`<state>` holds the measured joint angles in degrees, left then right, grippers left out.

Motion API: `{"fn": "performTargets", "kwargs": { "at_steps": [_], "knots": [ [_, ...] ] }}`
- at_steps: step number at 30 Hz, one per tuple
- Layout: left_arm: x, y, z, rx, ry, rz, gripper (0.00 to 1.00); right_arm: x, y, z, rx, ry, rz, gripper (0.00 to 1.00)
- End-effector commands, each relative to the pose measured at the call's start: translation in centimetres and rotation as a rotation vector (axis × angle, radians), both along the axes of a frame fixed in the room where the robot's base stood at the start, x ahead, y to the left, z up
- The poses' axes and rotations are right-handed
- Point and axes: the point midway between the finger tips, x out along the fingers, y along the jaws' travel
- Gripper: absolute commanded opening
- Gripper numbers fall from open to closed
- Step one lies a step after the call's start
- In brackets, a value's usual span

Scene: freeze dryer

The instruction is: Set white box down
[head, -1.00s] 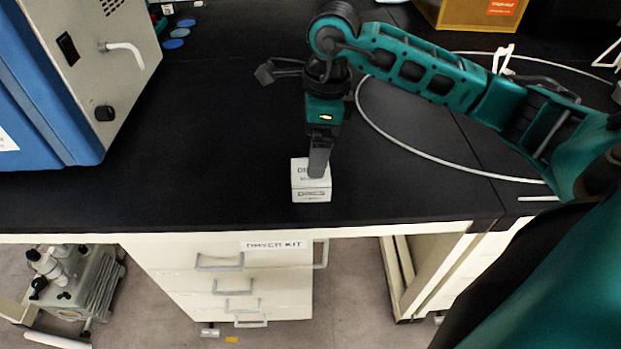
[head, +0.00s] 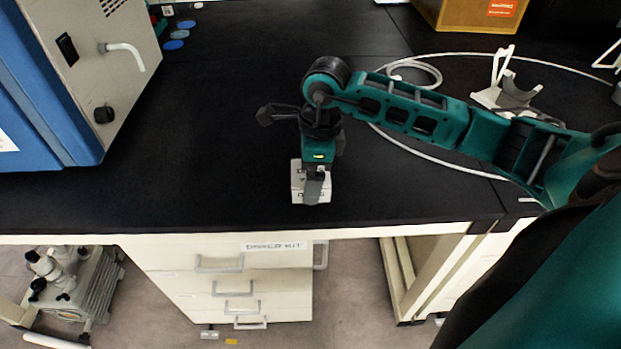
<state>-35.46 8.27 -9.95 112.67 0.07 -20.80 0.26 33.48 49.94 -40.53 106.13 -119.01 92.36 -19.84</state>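A small white box (head: 296,186) with dark lettering is near the front edge of the black bench top, apparently resting on it. My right gripper (head: 314,191) comes down over the box from above. One finger hides part of the box's top and front. The other finger is not clearly visible, so I cannot tell whether the gripper is shut on the box or open around it. My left gripper is not in view.
A blue and grey machine (head: 112,70) stands at the left of the bench (head: 205,150). A white cable (head: 430,57) and a white stand (head: 508,92) lie to the right, behind my arm. A cardboard box (head: 470,14) is at the back. The bench left of the box is clear.

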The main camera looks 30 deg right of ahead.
Motion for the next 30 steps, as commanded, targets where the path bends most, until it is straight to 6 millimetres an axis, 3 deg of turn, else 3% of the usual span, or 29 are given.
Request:
{"fn": "performTargets", "kwargs": {
  "at_steps": [14,23,30],
  "knots": [
    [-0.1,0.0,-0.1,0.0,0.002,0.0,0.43,0.0,0.0,0.1,0.0,-0.001,0.0,0.46],
    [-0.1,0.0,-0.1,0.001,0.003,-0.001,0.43,0.1,0.0,0.6,0.001,-0.003,-0.001,0.45],
    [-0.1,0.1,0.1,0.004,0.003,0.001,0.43,0.2,0.0,4.0,0.001,-0.006,0.0,0.45]
  ]
}}
